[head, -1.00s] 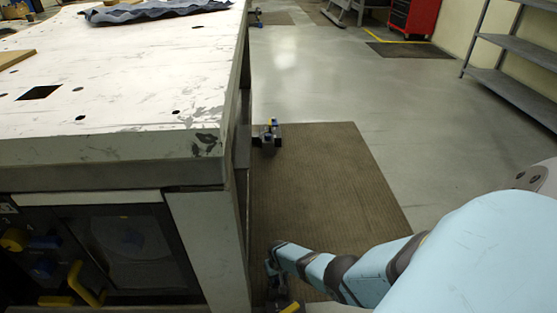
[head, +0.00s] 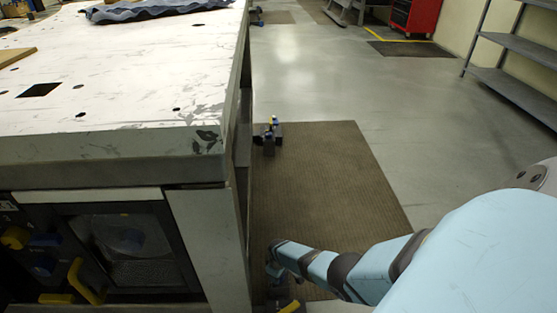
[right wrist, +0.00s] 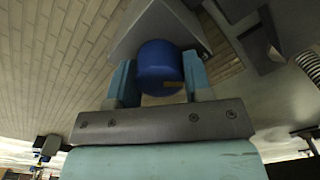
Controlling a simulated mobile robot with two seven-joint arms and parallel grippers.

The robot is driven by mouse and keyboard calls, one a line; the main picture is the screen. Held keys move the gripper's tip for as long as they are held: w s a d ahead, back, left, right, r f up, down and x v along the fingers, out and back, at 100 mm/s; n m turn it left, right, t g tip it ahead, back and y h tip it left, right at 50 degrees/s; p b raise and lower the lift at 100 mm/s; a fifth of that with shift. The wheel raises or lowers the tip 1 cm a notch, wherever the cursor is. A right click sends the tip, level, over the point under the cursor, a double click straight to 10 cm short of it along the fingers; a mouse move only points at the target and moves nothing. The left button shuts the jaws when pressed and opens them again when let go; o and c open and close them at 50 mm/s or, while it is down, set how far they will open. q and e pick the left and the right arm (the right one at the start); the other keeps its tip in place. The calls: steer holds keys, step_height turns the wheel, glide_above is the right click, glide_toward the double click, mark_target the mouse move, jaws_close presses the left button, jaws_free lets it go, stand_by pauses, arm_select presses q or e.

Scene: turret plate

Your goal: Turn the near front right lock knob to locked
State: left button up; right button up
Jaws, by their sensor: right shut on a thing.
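A round blue knob (right wrist: 158,62) sits between the two light blue fingers of my right gripper (right wrist: 158,80) in the right wrist view. The fingers are shut on its sides. A grey angular block (right wrist: 200,38) is behind the knob. A small yellowish mark shows just below the knob. In the head view my right arm reaches down beside the table's near right corner, and its gripper end (head: 277,287) is dark and partly cut off by the lower edge. The knob cannot be made out there. My left gripper is not in view.
The white-topped table (head: 140,95) fills the left, with yellow and blue handles (head: 84,281) on its front. A fixture with blue and yellow parts (head: 270,136) is farther along its right side. A brown mat (head: 325,180) and open floor lie right. Grey shelves (head: 515,95) stand far right.

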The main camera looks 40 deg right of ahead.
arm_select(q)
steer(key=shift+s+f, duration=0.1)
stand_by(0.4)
arm_select(e)
steer(key=o, duration=0.9)
steer(key=shift+o, duration=0.2)
steer(key=shift+r+p, duration=0.3)
steer(key=shift+r, duration=0.05)
step_height(320, 180, up, 4)
steer(key=p, duration=0.3)
steer(key=shift+r+p, duration=0.2)
steer(key=shift+p, duration=0.2)
arm_select(q)
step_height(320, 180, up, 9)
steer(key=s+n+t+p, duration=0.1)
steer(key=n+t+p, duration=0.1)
steer(key=p, duration=0.3)
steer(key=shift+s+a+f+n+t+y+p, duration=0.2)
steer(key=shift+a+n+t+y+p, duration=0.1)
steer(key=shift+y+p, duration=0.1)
arm_select(e)
step_height(320, 180, up, 9)
steer(key=shift+f, duration=0.15)
